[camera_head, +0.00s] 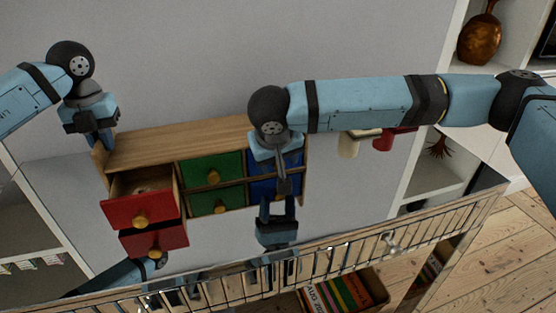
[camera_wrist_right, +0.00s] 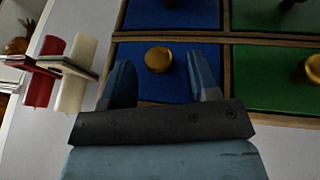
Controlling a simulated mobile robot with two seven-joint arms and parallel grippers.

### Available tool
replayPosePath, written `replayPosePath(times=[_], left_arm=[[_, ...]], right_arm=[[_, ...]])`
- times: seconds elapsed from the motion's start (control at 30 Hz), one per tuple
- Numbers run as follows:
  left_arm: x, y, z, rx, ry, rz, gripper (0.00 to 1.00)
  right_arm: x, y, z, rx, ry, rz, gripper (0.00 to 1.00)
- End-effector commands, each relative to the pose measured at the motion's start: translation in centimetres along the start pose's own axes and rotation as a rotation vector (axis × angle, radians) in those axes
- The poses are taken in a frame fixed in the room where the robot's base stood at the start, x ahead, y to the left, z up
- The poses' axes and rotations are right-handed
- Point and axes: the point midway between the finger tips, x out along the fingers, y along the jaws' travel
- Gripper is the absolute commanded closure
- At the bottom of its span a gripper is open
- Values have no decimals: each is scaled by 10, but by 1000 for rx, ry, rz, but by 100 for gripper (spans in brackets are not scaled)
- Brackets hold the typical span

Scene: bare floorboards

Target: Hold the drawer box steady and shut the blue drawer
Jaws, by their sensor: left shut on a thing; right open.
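The wooden drawer box (camera_head: 180,143) has one row of red, green and blue drawers; the lower copies look like reflections in the shiny tabletop. The blue drawer (camera_head: 293,158) is partly hidden by my right gripper (camera_head: 284,186). In the right wrist view the blue drawer (camera_wrist_right: 136,84) has a gold knob (camera_wrist_right: 158,60), and its front looks about level with the frame. My right gripper is open, its fingers in front of that blue front, one on each side of the knob in the picture; contact is unclear. My left gripper (camera_head: 101,141) is shut on the box's left side panel.
The red drawer (camera_head: 118,213) stands pulled out at the left; the green drawer (camera_head: 197,172) looks shut. A cream object (camera_head: 348,147) and a red one (camera_head: 382,142) are right of the box. Shelves (camera_head: 433,175) stand farther right. Tabletop right of the box is mostly clear.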

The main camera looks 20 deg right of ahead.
Motion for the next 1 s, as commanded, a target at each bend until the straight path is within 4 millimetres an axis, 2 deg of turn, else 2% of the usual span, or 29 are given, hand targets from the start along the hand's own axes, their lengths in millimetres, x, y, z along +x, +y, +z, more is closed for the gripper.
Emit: replayPosePath(times=[0.3, 0.5, 0.7, 1.0], left_arm=[[1, -1, -1, 3, 3, -1, 100], [1, -1, 0, 3, 3, 0, 100], [1, -1, 0, 2, 3, 0, 100], [1, 0, 0, 2, 2, 0, 100]], right_arm=[[-65, 0, 0, -1, 2, -3, 45], [-98, 0, -1, 1, 2, -2, 45], [-110, 0, 0, 0, 1, -1, 45], [-111, 0, 0, 0, 1, -1, 45]])
